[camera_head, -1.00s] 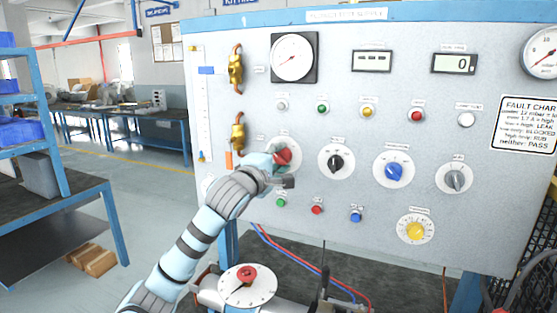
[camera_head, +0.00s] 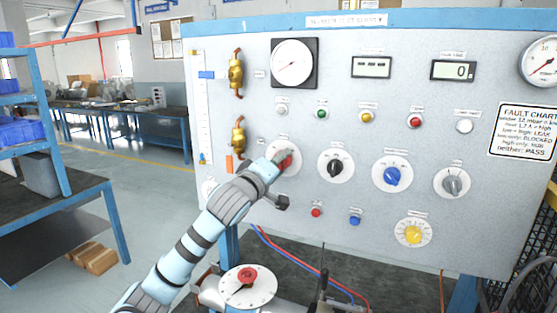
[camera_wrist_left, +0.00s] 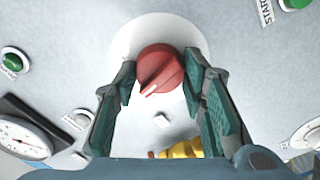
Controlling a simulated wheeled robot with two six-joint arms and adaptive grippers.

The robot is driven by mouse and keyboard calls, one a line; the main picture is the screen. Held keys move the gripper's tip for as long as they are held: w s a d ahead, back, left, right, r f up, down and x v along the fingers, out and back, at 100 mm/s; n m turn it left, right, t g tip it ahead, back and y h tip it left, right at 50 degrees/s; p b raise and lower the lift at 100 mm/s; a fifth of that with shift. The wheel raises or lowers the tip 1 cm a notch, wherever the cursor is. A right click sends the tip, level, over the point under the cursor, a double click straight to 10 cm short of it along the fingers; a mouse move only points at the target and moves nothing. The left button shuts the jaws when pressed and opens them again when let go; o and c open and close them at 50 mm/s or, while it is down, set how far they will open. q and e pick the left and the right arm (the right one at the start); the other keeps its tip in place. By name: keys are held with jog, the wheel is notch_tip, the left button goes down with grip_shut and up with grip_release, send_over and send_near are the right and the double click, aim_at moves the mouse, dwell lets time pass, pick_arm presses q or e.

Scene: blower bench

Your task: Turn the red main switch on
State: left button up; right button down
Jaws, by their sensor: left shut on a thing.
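The red main switch (camera_head: 286,161) is a round red knob on a white disc at the left of the panel's knob row. In the head view my left gripper (camera_head: 277,160) reaches it from the lower left and covers part of it. In the left wrist view the red knob (camera_wrist_left: 158,68) sits between the two green-padded fingers of my left gripper (camera_wrist_left: 160,75), which is shut on it. The knob's white pointer mark slants toward the lower left in that view. My right gripper is not seen.
A black knob (camera_head: 336,167), a blue knob (camera_head: 392,175) and a grey knob (camera_head: 453,183) lie to the right on the panel. Brass valve fittings (camera_head: 238,137) are at its left edge. A red-knobbed white dial (camera_head: 247,285) sits below the panel.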

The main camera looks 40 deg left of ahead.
pick_arm(q)
jog(key=m+p, duration=0.6)
jog(key=m, duration=0.5)
jog(key=shift+f, duration=0.1)
dwell(0.5)
jog(key=o, duration=1.2)
jog(key=shift+c, duration=0.2)
jog(key=shift+s, duration=0.15)
